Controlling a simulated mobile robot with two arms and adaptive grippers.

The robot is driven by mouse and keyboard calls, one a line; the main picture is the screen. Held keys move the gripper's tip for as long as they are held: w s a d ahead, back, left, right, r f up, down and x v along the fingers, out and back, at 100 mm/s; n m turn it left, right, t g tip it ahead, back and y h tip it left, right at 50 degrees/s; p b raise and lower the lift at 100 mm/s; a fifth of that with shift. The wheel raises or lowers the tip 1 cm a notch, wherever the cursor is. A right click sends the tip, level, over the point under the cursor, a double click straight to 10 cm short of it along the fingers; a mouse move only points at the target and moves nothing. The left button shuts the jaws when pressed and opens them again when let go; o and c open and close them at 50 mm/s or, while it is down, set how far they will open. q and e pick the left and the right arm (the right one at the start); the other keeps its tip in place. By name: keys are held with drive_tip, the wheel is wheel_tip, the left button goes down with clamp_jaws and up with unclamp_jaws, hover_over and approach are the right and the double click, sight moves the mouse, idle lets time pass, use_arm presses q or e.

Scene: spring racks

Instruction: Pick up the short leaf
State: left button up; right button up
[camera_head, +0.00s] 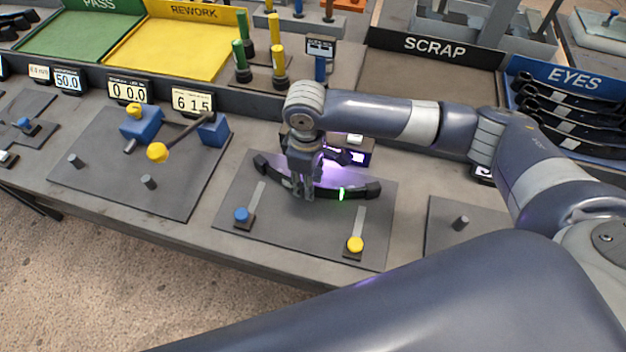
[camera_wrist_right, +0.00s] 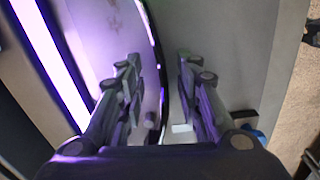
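A dark, curved leaf (camera_head: 327,193) lies on a grey plate (camera_head: 300,231), between black end blocks, with a bright green mark on its right part. My right gripper (camera_head: 303,195) points down over the leaf's left-middle part and hides some of it. In the right wrist view the leaf shows as a thin dark curved strip (camera_wrist_right: 157,45) running between the fingers. The two fingers of the right gripper (camera_wrist_right: 165,75) stand apart, one on each side of the strip. Contact with it cannot be made out. My left gripper is not in view.
A purple-lit box (camera_head: 355,150) stands just behind the leaf. Blue (camera_head: 241,215) and yellow (camera_head: 355,244) knobs sit on the plate's front. A blue EYES tray (camera_head: 530,68) holds several dark leaves at right. The SCRAP area (camera_head: 430,75) is bare.

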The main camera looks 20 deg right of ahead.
drive_tip(key=shift+f, duration=0.55)
clamp_jaws()
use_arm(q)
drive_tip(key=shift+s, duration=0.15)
use_arm(e)
drive_tip(key=shift+r, duration=0.1)
drive_tip(key=shift+r, duration=0.1)
